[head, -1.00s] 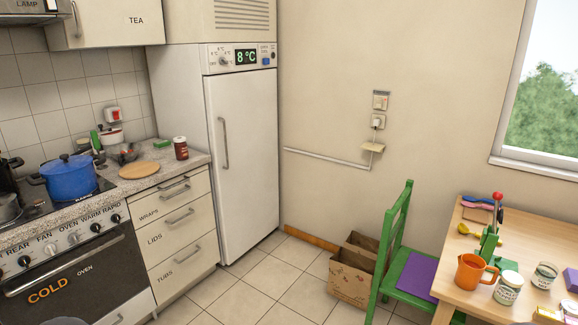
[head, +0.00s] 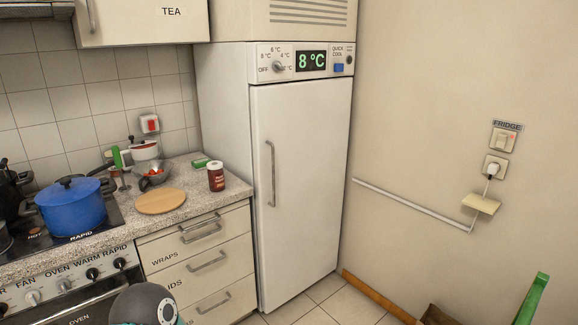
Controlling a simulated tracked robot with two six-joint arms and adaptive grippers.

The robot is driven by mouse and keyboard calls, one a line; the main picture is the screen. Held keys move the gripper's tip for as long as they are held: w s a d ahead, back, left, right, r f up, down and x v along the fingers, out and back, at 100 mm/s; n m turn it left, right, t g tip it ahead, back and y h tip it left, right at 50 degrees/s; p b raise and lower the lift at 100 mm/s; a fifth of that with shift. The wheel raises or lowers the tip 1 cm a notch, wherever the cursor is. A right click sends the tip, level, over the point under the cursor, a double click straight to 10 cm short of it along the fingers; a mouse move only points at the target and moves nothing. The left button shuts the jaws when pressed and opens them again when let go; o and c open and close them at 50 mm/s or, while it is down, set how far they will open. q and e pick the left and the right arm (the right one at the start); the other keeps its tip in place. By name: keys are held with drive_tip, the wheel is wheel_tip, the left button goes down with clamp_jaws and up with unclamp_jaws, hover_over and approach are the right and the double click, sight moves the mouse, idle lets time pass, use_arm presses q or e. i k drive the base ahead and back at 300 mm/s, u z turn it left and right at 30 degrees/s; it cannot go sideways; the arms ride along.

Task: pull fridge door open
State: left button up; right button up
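The tall white fridge door (head: 305,190) is shut, in the middle of the head view. Its vertical grey bar handle (head: 271,174) is on the door's left side. Above the door, the control panel (head: 300,62) shows 8 °C on a green display, with a dial and a blue button. A dark rounded part of my own arm shows at the bottom edge, left of the fridge. Neither gripper's fingers are in view, and nothing touches the handle.
Drawers (head: 200,262) and a speckled counter (head: 205,200) stand left of the fridge. The counter holds a round wooden board (head: 161,201) and a brown jar (head: 215,176). Paper bags (head: 436,316) and a green chair (head: 533,298) are at lower right. Tiled floor (head: 318,297) shows before the fridge.

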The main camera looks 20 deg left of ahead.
sight(300, 129)
drive_tip(key=u, duration=0.4)
drive_tip(key=i, duration=1.65)
drive_tip(key=u, duration=0.8)
drive_tip(key=i, duration=0.25)
drive_tip(key=z, duration=0.1)
drive_tip(key=k, duration=0.85)
drive_tip(key=u, duration=0.15)
drive_tip(key=i, duration=0.9)
drive_tip(key=z, duration=0.05)
